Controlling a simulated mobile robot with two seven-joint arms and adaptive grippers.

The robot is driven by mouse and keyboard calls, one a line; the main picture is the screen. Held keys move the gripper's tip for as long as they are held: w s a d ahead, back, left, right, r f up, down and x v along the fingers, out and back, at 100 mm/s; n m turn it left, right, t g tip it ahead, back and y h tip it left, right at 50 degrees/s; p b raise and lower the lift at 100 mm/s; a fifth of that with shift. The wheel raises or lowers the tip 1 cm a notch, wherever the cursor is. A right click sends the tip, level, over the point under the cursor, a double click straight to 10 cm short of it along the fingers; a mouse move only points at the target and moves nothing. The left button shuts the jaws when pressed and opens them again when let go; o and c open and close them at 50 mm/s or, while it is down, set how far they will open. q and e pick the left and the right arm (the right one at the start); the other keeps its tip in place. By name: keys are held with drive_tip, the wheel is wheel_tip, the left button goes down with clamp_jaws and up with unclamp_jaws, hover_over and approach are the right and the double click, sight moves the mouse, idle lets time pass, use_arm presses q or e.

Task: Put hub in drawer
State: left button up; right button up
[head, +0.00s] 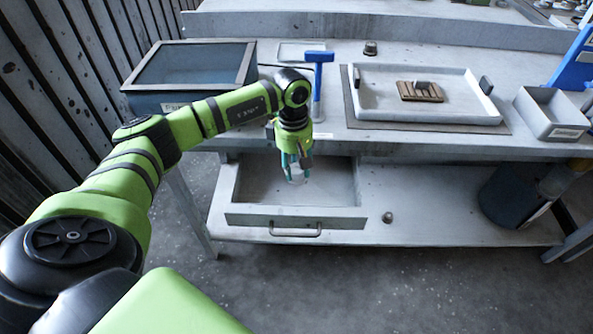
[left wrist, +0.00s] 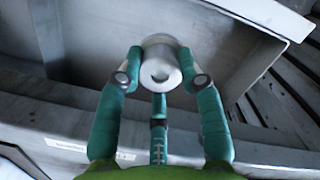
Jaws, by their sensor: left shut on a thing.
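The hub is a small silvery cylinder (left wrist: 160,62) with a round end. My left gripper (left wrist: 160,80) is shut on it, with teal fingers on both sides in the left wrist view. In the head view the left gripper (head: 297,170) points down over the open drawer (head: 295,216), and the pale hub (head: 297,179) shows at its fingertips. The drawer is grey, pulled out under the workbench, with a bar handle at its front; the part of its floor that shows is bare. Whether the hub touches the drawer floor I cannot tell. My right gripper is not in view.
The workbench (head: 400,140) edge lies just behind my left gripper. A dark bucket (head: 510,195) stands on the lower shelf.

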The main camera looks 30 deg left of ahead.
sight(296, 167)
use_arm(q)
wheel_tip(296, 167, down, 3)
drive_tip(key=shift+r, duration=0.1)
drive_tip(key=shift+f+b, duration=0.5)
drive_tip(key=shift+f, duration=0.1)
drive_tip(key=o, duration=1)
drive_tip(key=shift+c, duration=0.2)
drive_tip(key=shift+r, duration=0.1)
drive_tip(key=shift+r+p, duration=0.2)
drive_tip(key=shift+p, duration=0.1)
drive_tip(key=shift+r+p, duration=0.45)
drive_tip(key=shift+p, duration=0.05)
drive_tip(key=r+b, duration=0.1)
drive_tip(key=r, duration=0.6)
drive_tip(key=r+b, duration=0.1)
drive_tip(key=r, duration=0.2)
drive_tip(key=shift+w+a+r+b, duration=0.25)
drive_tip(key=shift+a+r+b, duration=0.05)
drive_tip(key=shift+a, duration=0.1)
drive_tip(key=shift+r, duration=0.6)
